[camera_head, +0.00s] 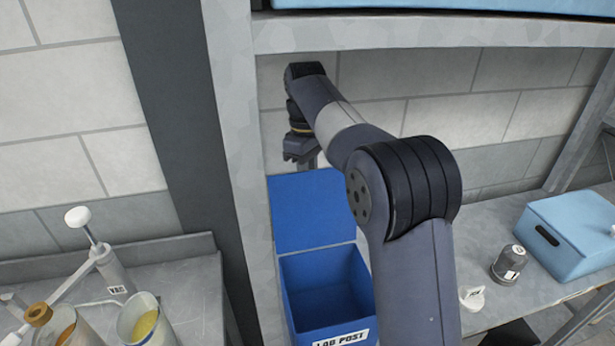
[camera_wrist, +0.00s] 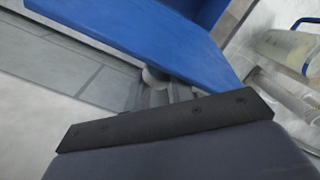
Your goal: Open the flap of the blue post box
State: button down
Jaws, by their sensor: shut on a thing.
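The blue post box (camera_head: 301,312) stands on the bench, with a "LAB POST" label on its front. Its blue flap (camera_head: 312,212) is up at the back, and the box's inside shows. In the wrist view the flap (camera_wrist: 150,35) is a broad blue panel across the top. My gripper (camera_head: 307,160) is at the flap's upper edge, its fingertips partly hidden behind it. In the wrist view my gripper (camera_wrist: 160,92) is shut on a small pale round knob (camera_wrist: 154,78) at the flap's edge; the grip is partly hidden.
A grey shelf post (camera_head: 238,160) stands left of the box and a shelf beam (camera_head: 430,33) runs above. To the right are a dark-capped jar (camera_head: 509,263) and a light-blue bin (camera_head: 575,237). Beakers (camera_head: 148,322) and a white-topped pump (camera_head: 108,265) stand at the left.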

jog(key=shift+w+d+f, duration=0.15)
jog(key=shift+d+f, duration=0.1)
jog(key=shift+f, duration=0.15)
jog(key=c, duration=1.1)
grip_release()
jog(key=shift+w+d, duration=0.2)
jog(key=shift+c, duration=0.2)
jog(key=shift+s+a+r, duration=0.2)
jog(key=shift+r, duration=0.05)
